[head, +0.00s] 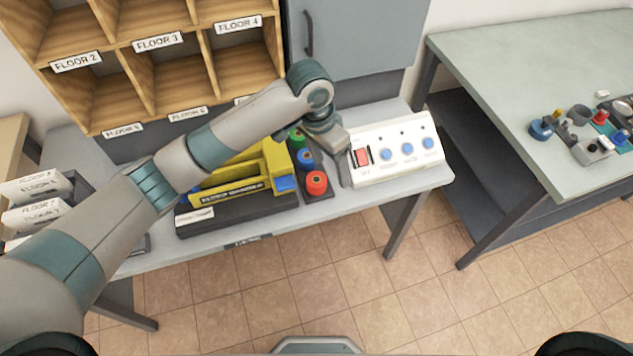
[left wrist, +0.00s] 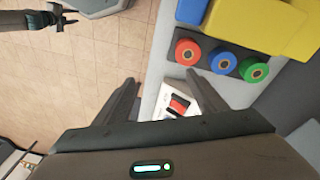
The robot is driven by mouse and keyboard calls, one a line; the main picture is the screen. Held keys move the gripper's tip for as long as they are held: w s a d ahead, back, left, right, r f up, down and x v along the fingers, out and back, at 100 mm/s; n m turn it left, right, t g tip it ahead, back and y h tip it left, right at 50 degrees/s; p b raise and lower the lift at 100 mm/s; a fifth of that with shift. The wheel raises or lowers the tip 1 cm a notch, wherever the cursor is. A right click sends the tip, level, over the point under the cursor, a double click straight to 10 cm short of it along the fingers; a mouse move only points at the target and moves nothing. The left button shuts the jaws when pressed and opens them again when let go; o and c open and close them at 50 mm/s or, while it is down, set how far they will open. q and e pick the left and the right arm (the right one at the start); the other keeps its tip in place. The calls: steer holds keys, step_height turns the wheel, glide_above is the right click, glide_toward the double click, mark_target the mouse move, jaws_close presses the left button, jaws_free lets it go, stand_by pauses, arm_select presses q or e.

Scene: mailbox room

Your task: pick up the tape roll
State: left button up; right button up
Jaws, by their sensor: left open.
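Three tape rolls stand in a row on a dark holder (left wrist: 207,44): a red roll (head: 316,182), a blue roll (head: 305,158) and a green roll (head: 297,139). My left gripper (head: 343,160) is above the table, just right of the rolls, beside the white control box. Its fingers (left wrist: 163,98) are apart with nothing between them. A dark gripper-like part, seemingly my right gripper (left wrist: 55,18), shows small at the upper left there.
A yellow machine (head: 240,168) on a black base stands left of the rolls. The white control box (head: 397,150), with a red switch and blue buttons, stands right. Wooden pigeonholes (head: 160,60) rise behind. A second table (head: 520,80) with small items is at right.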

arm_select(q)
step_height(320, 180, up, 5)
steer(key=y, duration=0.2)
glide_above(316, 179)
steer(key=shift+w+a+r, duration=0.1)
steer(key=shift+r, duration=0.05)
arm_select(e)
steer(key=shift+a, duration=0.35)
arm_select(q)
step_height(316, 179, down, 12)
steer(key=p, duration=0.3)
steer(key=shift+r+p, duration=0.2)
steer(key=shift+p, duration=0.2)
steer(key=shift+f, duration=0.35)
arm_select(e)
steer(key=r, duration=0.4)
steer(key=shift+d, duration=0.25)
steer(key=shift+a, duration=0.1)
